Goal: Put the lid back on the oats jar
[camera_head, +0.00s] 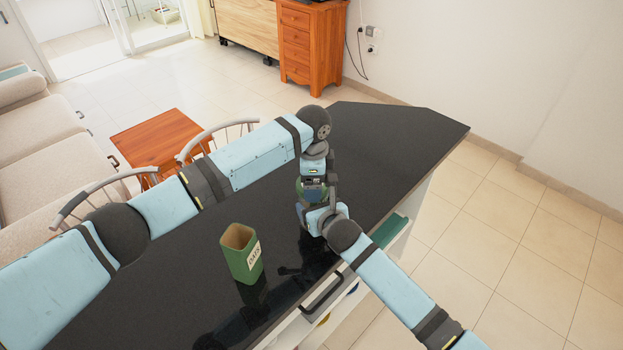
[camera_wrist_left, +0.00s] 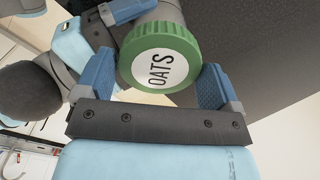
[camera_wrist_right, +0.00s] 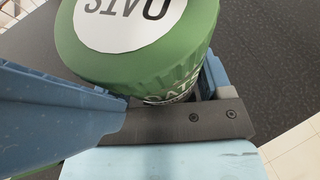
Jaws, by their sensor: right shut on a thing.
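The green round lid has a white OATS disc on top and shows large in the left wrist view (camera_wrist_left: 160,60) and the right wrist view (camera_wrist_right: 135,50). In the head view the grippers mostly hide the lid.
The dark counter (camera_head: 390,140) has free room around the jar and towards its far end. Chairs (camera_head: 215,135) stand along its left side. A wooden side table (camera_head: 158,138) and a sofa (camera_head: 45,140) are beyond. An open drawer (camera_head: 322,292) shows at the counter's near edge.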

